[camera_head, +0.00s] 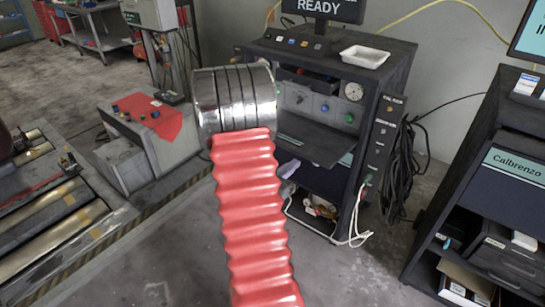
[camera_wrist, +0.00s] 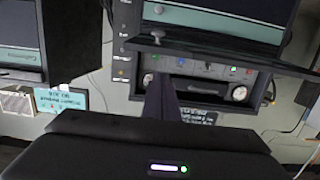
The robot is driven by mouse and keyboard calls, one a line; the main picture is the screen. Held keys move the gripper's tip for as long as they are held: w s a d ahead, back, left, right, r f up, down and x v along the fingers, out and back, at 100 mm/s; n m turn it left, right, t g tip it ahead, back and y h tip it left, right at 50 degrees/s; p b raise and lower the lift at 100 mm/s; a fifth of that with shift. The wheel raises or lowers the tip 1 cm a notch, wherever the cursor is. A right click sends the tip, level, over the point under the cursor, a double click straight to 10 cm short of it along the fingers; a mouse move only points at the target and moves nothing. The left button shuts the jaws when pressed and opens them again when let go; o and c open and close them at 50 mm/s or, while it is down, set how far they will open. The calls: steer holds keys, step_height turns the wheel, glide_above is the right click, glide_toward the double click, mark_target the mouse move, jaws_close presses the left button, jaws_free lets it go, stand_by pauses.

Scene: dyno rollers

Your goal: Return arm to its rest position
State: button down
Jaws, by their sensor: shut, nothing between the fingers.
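My arm shows in the head view as a red ribbed sleeve (camera_head: 250,215) rising from the bottom middle. It ends in a shiny metal cylinder (camera_head: 234,98) in front of the dark control cabinet. My gripper is hidden behind the arm in that view. In the wrist view my gripper (camera_wrist: 160,84) shows as a dark narrow tapered shape above its dark housing, with a small white and green light. Its fingers are together and hold nothing. The cabinet's buttons and gauge appear behind it, upside down.
The dark cabinet (camera_head: 386,120) carries a white tray (camera_head: 365,56) and a READY screen (camera_head: 322,8). Cables hang on its right side. A Calbrenzo cabinet (camera_head: 500,185) stands at the right. Rollers (camera_head: 50,225) and a grey stand with a red cloth (camera_head: 148,115) are at the left.

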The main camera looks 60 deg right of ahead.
steer(key=shift+f, duration=0.1)
stand_by(0.3)
steer(key=w+a+f+n+t+y, duration=0.2)
steer(key=w+a+f+t+y, duration=0.15)
steer(key=f, duration=0.45)
steer(key=w+a+n+t+y, duration=0.2)
steer(key=w+a+n+y, duration=0.15)
steer(key=w+a, duration=0.4)
steer(key=w+a+n+t+y, duration=0.2)
steer(key=w+a+y, duration=0.25)
steer(key=a, duration=0.55)
steer(key=s+a+r+n+y, duration=0.15)
steer(key=a+r, duration=0.25)
steer(key=a, duration=0.4)
steer(key=a+r+n+y, duration=0.3)
steer(key=a+r, duration=0.1)
steer(key=a, duration=0.3)
steer(key=s+a+r+n, duration=0.4)
steer(key=a+r, duration=0.3)
steer(key=a, duration=0.1)
steer(key=s+a+r+n, duration=0.3)
steer(key=s+a+r, duration=0.1)
steer(key=a+r, duration=0.4)
steer(key=shift+s+a+n+t, duration=0.25)
steer(key=shift+a+n+t, duration=0.1)
steer(key=shift+a+n, duration=0.1)
